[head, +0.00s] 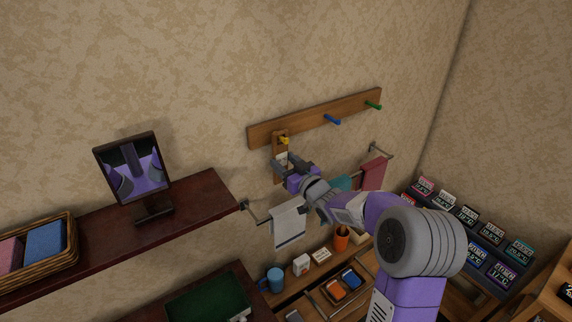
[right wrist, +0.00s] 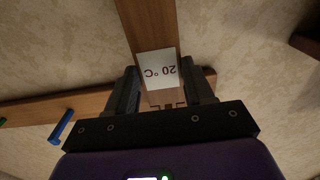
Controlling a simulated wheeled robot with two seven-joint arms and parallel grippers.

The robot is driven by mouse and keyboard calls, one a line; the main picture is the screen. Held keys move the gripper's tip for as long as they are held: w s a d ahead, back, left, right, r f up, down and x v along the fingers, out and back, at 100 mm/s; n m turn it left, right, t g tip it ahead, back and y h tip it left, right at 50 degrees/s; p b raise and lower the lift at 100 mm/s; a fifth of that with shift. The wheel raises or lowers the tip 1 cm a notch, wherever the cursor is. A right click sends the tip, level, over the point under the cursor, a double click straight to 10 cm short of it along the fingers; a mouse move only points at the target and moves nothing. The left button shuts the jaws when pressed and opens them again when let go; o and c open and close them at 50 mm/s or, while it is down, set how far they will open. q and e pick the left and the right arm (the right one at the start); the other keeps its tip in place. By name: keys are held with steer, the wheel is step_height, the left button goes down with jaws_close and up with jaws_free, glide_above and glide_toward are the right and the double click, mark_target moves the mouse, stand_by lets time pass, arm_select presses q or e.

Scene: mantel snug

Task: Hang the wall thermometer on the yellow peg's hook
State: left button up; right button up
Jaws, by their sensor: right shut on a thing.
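The wall thermometer is a narrow wooden board (head: 277,176) with a white label; in the right wrist view its label (right wrist: 157,70) reads 20 °C upside down. My right gripper (head: 284,164) is shut on the thermometer, its fingers on either side of the board. The board hangs roughly upright, its top overlapping the left part of the wooden peg rail (head: 315,118). The yellow peg (head: 284,141) shows at the board's upper end; whether it passes through the board or only sits beside it I cannot tell. My left gripper is out of view.
A blue peg (head: 332,120) and green peg (head: 374,105) are farther right on the rail. Below is a towel bar with a white towel (head: 289,224) and a red towel (head: 373,174). A dark shelf (head: 190,205) with a framed mirror (head: 133,170) is at left.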

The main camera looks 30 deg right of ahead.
stand_by(0.4)
steer(key=o, duration=1.2)
